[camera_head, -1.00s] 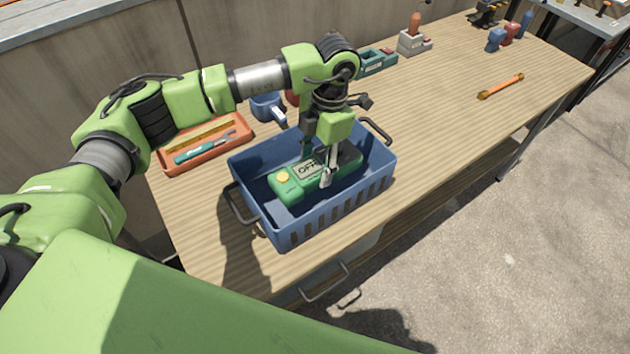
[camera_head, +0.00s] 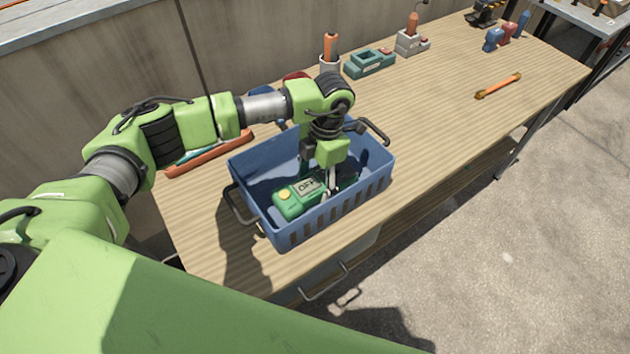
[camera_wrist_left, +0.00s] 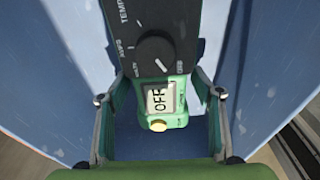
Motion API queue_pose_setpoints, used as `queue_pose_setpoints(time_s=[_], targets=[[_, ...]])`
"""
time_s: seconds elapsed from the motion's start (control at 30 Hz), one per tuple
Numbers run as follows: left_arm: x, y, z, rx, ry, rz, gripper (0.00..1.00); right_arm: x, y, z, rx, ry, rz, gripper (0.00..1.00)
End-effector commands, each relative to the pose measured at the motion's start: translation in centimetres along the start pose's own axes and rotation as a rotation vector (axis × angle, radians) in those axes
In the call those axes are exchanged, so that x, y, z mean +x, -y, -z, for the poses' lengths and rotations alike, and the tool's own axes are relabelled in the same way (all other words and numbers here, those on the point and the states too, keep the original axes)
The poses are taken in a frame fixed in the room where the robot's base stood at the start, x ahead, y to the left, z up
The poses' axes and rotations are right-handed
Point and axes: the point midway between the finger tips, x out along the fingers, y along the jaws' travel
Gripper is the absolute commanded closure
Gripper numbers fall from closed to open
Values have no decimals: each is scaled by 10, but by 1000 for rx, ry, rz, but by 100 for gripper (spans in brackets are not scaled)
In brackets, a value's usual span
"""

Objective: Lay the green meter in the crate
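The green meter (camera_head: 300,198), with a yellow button, a dark dial and a display reading OFF, is inside the blue crate (camera_head: 340,212), low between its walls. My left gripper (camera_head: 331,186) reaches down into the crate from above, at the meter. In the left wrist view the meter (camera_wrist_left: 165,121) lies between the two fingers of my left gripper (camera_wrist_left: 159,85), and the fingertips appear to press its sides. Whether the meter touches the crate floor is hidden. My right gripper is not in view.
An orange tray (camera_head: 208,156) is left of the crate, partly behind my arm. A cup with an orange-handled tool (camera_head: 330,62), a teal holder (camera_head: 370,64) and a grey holder (camera_head: 411,42) stand behind. An orange bar (camera_head: 498,86) lies right. The table's middle right is clear.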

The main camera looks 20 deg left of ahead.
Motion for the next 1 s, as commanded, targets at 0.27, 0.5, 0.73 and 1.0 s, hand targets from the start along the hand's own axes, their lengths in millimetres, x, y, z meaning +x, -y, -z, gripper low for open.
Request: queue_pose_setpoints(time_s=[0.27, 0.5, 0.73, 1.0], targets=[[-1, 0, 0, 0, 0, 0, 38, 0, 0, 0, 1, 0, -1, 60], [-18, -1, -1, 0, 4, -1, 38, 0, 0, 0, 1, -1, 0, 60], [-68, -1, -1, 0, 5, -2, 38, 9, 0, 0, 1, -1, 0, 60], [-113, 0, 0, -1, 2, -1, 38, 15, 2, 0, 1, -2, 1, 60]])
